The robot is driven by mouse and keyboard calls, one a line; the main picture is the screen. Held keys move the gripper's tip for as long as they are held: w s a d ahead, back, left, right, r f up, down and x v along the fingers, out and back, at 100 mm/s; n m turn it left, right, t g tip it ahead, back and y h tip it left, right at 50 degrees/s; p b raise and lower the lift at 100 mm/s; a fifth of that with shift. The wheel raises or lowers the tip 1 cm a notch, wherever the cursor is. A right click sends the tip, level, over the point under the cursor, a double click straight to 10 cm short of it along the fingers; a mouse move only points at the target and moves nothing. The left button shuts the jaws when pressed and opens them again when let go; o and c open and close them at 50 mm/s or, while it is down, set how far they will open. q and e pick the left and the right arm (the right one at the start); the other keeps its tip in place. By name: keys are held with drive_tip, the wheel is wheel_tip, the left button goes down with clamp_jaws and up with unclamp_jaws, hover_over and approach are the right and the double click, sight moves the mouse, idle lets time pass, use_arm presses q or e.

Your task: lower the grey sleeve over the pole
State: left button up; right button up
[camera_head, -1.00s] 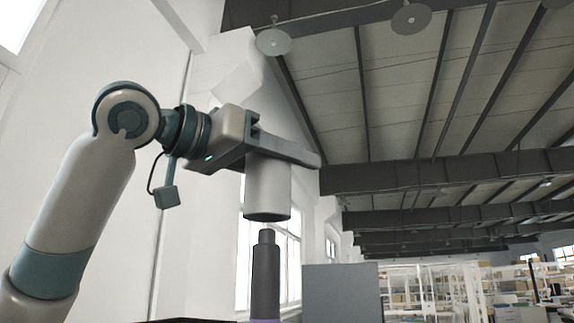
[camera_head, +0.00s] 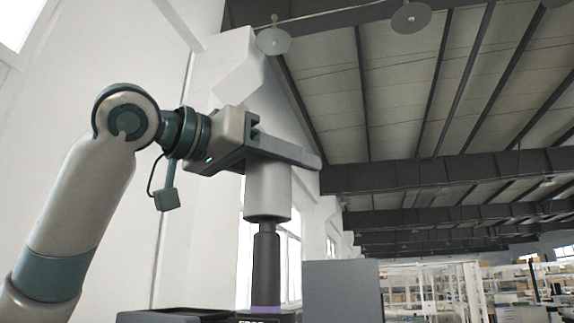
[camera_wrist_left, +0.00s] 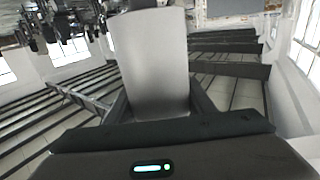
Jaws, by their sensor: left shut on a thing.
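My left gripper (camera_head: 283,149) is shut on the grey sleeve (camera_head: 267,190), gripping it near its top end. The sleeve is a light grey upright cylinder. The dark grey pole (camera_head: 266,268) stands upright directly below it, with a narrower tip and a purple band (camera_head: 265,309) at its foot. The sleeve's lower rim is level with the tip of the pole, and they look lined up in the head view. I cannot tell whether the tip is just inside the sleeve. In the left wrist view the sleeve (camera_wrist_left: 152,60) hides the pole. My right gripper is not in view.
A grey box-like panel (camera_head: 342,291) stands right of the pole. A dark flat-topped thing (camera_head: 175,316) shows at the bottom edge left of the pole. White shelving (camera_head: 440,285) is far behind on the right. The space around the sleeve looks free.

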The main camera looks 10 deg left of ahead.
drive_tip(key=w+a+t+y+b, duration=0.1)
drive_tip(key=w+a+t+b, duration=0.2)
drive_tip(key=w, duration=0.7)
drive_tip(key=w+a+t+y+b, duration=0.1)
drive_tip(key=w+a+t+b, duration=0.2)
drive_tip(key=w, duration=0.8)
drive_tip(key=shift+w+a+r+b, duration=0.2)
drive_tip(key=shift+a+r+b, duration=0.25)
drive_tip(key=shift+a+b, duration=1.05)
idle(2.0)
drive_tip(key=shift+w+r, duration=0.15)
